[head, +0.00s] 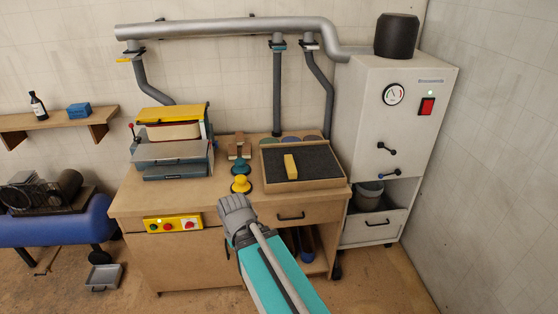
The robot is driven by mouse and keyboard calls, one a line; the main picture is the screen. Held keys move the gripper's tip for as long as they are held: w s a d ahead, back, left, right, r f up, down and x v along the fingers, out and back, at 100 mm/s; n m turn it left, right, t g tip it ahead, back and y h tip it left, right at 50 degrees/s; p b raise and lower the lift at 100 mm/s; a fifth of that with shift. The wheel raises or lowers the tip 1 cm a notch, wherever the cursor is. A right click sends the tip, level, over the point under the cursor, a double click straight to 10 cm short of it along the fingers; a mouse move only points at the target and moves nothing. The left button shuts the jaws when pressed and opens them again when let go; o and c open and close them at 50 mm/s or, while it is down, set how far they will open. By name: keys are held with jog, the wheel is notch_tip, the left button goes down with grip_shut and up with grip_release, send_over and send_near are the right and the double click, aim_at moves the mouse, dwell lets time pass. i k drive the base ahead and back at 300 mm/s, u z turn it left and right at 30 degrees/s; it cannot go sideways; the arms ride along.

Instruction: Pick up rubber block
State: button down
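A yellow block (290,167) lies on the dark pad of a wooden-framed tray (322,184) on the right half of the workbench; it may be the rubber block, but its material cannot be told. A blue block (79,110) lies on the wall shelf at the left. My gripper (236,205), grey at the end of my teal arm, is at the front edge of the bench, to the left of and nearer than the tray. It is apart from the yellow block. Its fingers are too small and overlapped to show whether they are open.
The workbench (125,204) holds a press-like machine (172,150) at left. Yellow (241,184) and teal (240,165) knobbed tools and a brown piece (239,146) stand beside the tray. A white cabinet (385,110) bounds the right. A grey pipe (225,28) with hoses runs above.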

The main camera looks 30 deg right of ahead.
aim_at(292, 172)
jog(key=k, duration=0.65)
jog(key=z, duration=0.6)
jog(key=i, duration=1.1)
jog(key=z, duration=0.1)
